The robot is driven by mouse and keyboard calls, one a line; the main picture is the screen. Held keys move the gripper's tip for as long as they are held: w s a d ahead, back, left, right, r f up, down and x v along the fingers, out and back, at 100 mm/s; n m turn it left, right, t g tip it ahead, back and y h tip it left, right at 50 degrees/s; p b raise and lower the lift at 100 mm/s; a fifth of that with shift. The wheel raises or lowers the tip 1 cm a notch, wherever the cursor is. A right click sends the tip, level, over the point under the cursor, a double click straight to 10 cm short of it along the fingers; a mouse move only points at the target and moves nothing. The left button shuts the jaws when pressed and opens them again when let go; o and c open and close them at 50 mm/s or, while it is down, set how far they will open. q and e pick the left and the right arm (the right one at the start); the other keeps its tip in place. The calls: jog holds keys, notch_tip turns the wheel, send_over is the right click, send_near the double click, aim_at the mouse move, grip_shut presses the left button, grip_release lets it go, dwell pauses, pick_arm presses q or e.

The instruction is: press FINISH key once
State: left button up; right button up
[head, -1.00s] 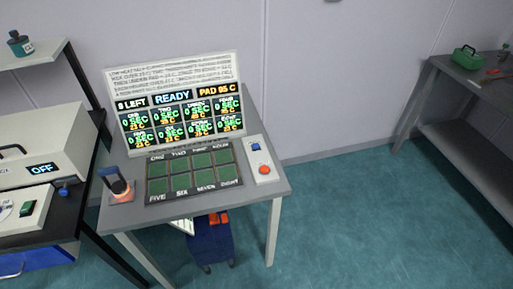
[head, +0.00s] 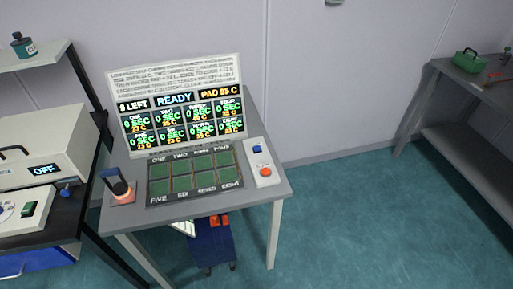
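A small white key panel (head: 263,163) lies at the right end of a grey table. It carries a blue key (head: 257,149) and a round orange-red key (head: 265,172). No FINISH lettering is readable, so I cannot tell which key bears that name. A display board (head: 175,105) stands at the back of the table, reading READY, "PAD 95 C" and 0 SEC in its cells. A pad with green squares (head: 193,178), labelled ONE to EIGHT, lies in front of it. Neither of my grippers is in view.
An orange-based holder (head: 122,195) with a dark upright item stands at the table's left front. A blue bin (head: 212,246) is under the table. A white machine reading OFF (head: 42,148) is at left. A grey bench (head: 470,95) is at right, with open floor between.

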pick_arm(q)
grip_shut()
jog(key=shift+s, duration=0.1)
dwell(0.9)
